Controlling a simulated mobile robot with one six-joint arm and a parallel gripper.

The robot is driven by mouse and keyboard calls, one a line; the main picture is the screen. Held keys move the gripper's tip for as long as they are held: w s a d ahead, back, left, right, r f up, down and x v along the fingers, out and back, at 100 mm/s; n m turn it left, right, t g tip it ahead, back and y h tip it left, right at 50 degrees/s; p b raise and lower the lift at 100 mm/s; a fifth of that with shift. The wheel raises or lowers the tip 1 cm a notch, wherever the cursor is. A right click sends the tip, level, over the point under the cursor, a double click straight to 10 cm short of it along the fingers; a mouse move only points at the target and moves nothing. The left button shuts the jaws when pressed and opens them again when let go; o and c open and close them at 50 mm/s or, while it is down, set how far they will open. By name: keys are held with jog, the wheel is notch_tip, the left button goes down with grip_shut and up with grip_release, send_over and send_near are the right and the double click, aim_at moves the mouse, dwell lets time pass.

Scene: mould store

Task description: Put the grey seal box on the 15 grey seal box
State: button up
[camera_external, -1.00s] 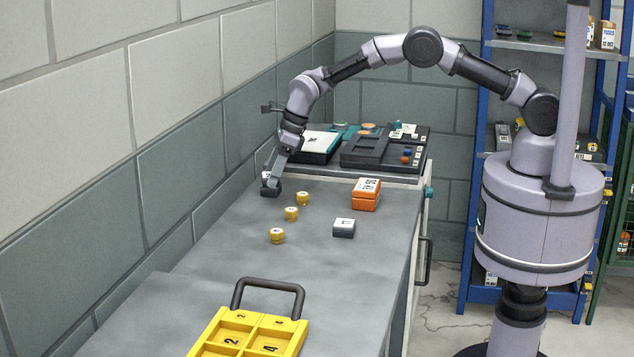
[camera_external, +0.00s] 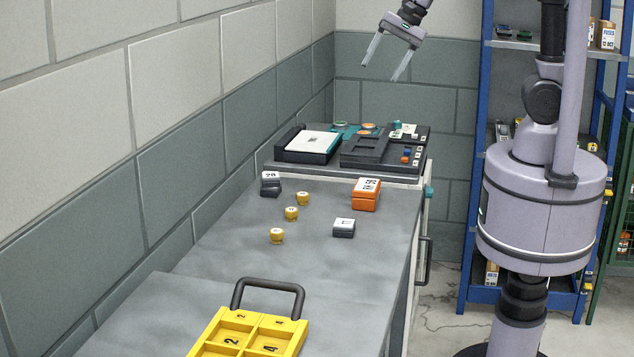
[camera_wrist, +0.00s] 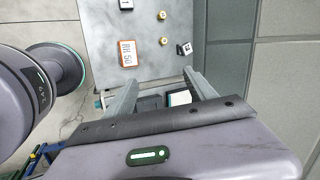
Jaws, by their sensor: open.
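At the left of the bench by the wall is a dark grey box stack (camera_external: 271,189); it looks like two boxes, one on the other, the upper with a white label whose number I cannot read surely. It also shows in the wrist view (camera_wrist: 184,48). A separate grey box (camera_external: 344,229) with a white label lies flat nearer the bench's right edge, and at the top of the wrist view (camera_wrist: 126,4). My gripper (camera_external: 380,73) is open and empty, high above the far end of the bench, apart from every box. Its fingers spread in the wrist view (camera_wrist: 162,80).
Several yellow round pieces (camera_external: 291,213) stand between the grey boxes. An orange box stack (camera_external: 366,196) is at the right. Dark trays (camera_external: 372,152) fill the far end. A yellow compartment tray (camera_external: 262,328) with a handle is in front. The wall borders the left side.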

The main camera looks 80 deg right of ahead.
jog(key=s+f+n, duration=0.3)
jog(key=s+n, duration=0.9)
jog(key=s, duration=0.7)
jog(key=shift+m+t, duration=0.3)
jog(key=f+b, duration=0.5)
jog(key=shift+w+d+f, duration=0.1)
jog(key=shift+w+d, duration=0.05)
jog(key=shift+w, duration=0.05)
